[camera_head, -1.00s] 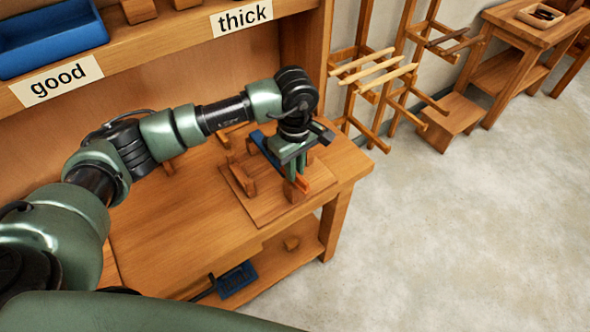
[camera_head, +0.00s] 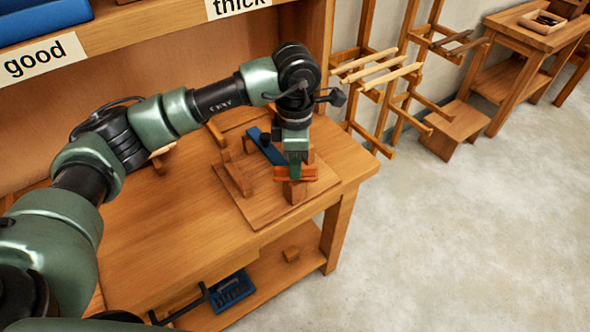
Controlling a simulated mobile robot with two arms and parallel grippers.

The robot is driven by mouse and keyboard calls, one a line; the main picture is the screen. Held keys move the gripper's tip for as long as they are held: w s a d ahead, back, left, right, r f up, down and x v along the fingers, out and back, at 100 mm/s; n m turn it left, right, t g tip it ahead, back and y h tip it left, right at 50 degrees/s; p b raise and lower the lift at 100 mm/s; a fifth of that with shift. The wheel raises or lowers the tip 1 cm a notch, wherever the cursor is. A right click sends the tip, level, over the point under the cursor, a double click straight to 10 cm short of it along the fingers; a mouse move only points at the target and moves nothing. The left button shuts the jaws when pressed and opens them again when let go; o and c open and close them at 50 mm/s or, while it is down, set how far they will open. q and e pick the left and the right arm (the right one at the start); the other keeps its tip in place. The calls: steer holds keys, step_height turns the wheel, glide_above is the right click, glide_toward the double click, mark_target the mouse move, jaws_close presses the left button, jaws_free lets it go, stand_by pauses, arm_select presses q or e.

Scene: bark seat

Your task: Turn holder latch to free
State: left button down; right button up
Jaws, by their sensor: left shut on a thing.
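The holder is a wooden board (camera_head: 262,207) with upright wooden blocks, lying on the bench near its right end. A blue bar (camera_head: 266,148) with a dark knob lies slantwise between the blocks. The orange latch (camera_head: 309,174) sits on a wooden post (camera_head: 294,193) at the holder's front right and lies roughly crosswise in the picture. My left gripper (camera_head: 295,171) points down over the post and is shut on the latch, hiding its middle. My right gripper is out of view.
The workbench (camera_head: 165,238) is mostly clear left of the holder. A shelf with "good" and "thick" labels and a blue tray (camera_head: 40,18) overhangs the back. A blue crate (camera_head: 231,288) lies on the lower shelf. Wooden racks (camera_head: 385,75) stand at the right wall.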

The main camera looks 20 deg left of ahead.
arm_select(q)
steer(key=n+b, duration=0.1)
steer(key=n, duration=0.2)
steer(key=shift+n+b, duration=0.3)
steer(key=shift+b, duration=0.1)
steer(key=shift+r+n+b, duration=0.1)
steer(key=shift+n+b, duration=0.45)
steer(key=shift+n, duration=0.85)
steer(key=shift+w, duration=0.1)
steer(key=c, duration=1.4)
jaws_free()
steer(key=shift+c, duration=0.2)
step_height(320, 180, up, 8)
steer(key=shift+f+b, duration=0.1)
steer(key=shift+b, duration=0.35)
